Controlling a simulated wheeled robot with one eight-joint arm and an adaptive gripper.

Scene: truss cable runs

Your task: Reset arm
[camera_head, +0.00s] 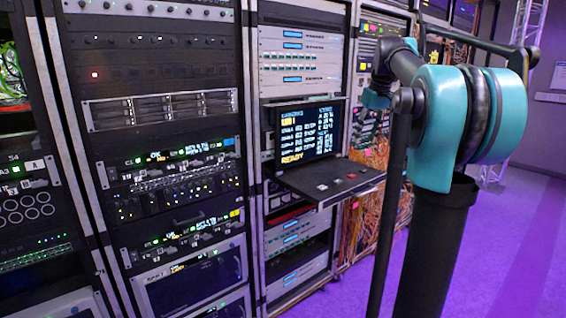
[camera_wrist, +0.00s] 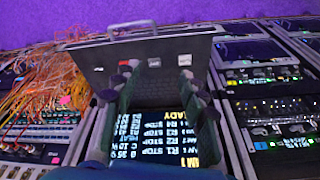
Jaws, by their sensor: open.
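My arm (camera_head: 440,110), teal and black, stands folded on the right side of the head view. My gripper (camera_wrist: 156,78) shows in the wrist view as two dark fingers set wide apart, open with nothing between them. It faces a pull-out console with a lit screen (camera_wrist: 150,140) and a dark shelf (camera_wrist: 130,52). The console screen (camera_head: 305,133) there shows yellow and white text including READY. Its shelf (camera_head: 330,180) juts out with several small buttons on top.
Equipment racks (camera_head: 160,110) with lit panels line the left and middle. Orange cables (camera_head: 372,160) hang in a rack right of the console, close behind my arm; they also show in the wrist view (camera_wrist: 50,80). The purple floor (camera_head: 520,250) is open at the right, with a truss (camera_head: 525,30) behind.

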